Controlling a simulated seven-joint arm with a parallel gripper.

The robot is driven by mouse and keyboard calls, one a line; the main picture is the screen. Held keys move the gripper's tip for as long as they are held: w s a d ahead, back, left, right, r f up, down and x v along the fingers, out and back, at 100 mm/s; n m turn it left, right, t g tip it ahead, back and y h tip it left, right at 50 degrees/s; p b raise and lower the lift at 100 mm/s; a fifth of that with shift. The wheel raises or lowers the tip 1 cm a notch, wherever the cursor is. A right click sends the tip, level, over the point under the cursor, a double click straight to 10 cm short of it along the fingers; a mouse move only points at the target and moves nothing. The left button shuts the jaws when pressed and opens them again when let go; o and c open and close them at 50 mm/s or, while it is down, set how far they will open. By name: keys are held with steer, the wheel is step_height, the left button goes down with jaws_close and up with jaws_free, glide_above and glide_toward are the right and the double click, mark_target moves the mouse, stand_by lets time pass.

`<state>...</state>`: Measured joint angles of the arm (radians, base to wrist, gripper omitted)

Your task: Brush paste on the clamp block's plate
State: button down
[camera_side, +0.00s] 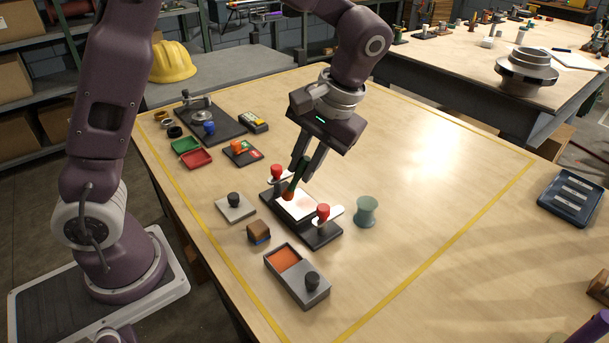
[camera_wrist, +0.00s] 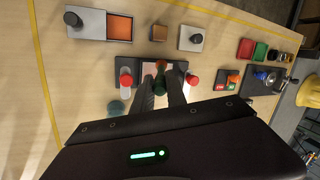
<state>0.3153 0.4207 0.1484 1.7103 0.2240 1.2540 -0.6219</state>
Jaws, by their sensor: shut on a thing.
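My gripper (camera_side: 309,165) is shut on a brush (camera_side: 296,180) with a dark green handle and a reddish-brown head. The brush is tilted, its head low over the pale plate (camera_side: 298,205) of the dark clamp block (camera_side: 316,235); I cannot tell if it touches. The plate shows faint pinkish patches. Red-knobbed clamps (camera_side: 323,212) stand at both ends of the block. In the wrist view the brush (camera_wrist: 160,78) shows between the fingers, which hide much of the plate. A grey box (camera_side: 312,294) with an open orange paste compartment (camera_side: 284,258) and a black knob stands in front.
A green cup (camera_side: 366,211) stands close right of the block. A brown-and-blue small block (camera_side: 259,232) and a grey plate with black knob (camera_side: 236,208) lie left. Red (camera_side: 196,158) and green trays lie farther back.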

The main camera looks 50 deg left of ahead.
steer(key=shift+r, duration=1.2)
steer(key=shift+r, duration=1.5)
steer(key=shift+f, duration=0.1)
steer(key=shift+f, duration=3.65)
steer(key=shift+f, duration=0.8)
